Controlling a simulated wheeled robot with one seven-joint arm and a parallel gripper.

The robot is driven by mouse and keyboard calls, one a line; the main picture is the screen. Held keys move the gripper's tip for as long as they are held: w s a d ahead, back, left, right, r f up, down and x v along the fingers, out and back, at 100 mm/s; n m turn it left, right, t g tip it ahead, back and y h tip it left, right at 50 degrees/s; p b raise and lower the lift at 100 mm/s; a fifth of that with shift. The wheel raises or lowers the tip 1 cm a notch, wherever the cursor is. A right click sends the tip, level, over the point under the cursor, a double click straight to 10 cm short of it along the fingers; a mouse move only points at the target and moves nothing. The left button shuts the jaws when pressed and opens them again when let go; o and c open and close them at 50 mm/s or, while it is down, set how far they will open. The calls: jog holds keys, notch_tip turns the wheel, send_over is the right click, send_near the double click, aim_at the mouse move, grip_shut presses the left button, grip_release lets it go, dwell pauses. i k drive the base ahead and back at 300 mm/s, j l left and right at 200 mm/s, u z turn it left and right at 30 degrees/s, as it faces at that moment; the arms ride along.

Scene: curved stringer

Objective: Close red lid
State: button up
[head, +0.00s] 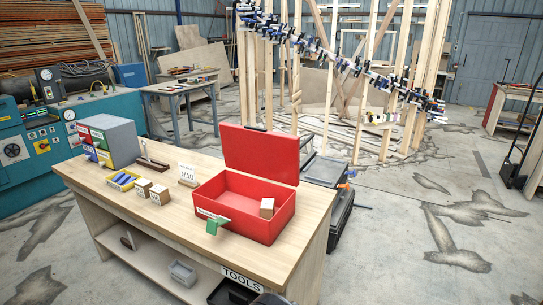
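The red box (245,223) stands on the wooden workbench (150,205), toward its right end. Its red lid (260,154) is open and stands up along the back edge, leaning slightly backward. A small wooden block (267,208) is inside the box at the right. A green piece (212,228) with a pale strip is at the box's front left edge; I cannot tell whether it is attached. My gripper is not in view.
Left of the box are a small sign (187,174), wooden cubes (160,194), a yellow tray (122,181) and a grey cabinet (112,141). A dark case (329,180) stands behind the bench. The floor at right (420,230) is mostly clear.

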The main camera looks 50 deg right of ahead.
aim_at(260, 152)
jog(key=k+l+u, duration=0.1)
jog(key=l, duration=0.3)
jog(key=k+l+u, duration=0.1)
jog(key=k+l, duration=0.15)
jog(key=l, duration=0.15)
jog(key=k+l+u, duration=0.15)
jog(key=l, duration=0.25)
jog(key=k+l+u, duration=0.1)
jog(key=l, duration=0.25)
jog(key=k+l+u, duration=0.1)
jog(key=l, duration=0.35)
jog(key=k+l, duration=0.1)
jog(key=l, duration=0.3)
jog(key=k+l+u, duration=0.15)
jog(key=l, duration=0.3)
jog(key=k+l, duration=0.15)
jog(key=l, duration=0.3)
jog(key=k+l+u, duration=0.15)
jog(key=l, duration=0.25)
jog(key=k+l, duration=0.15)
jog(key=l, duration=0.25)
jog(key=i+u, duration=0.05)
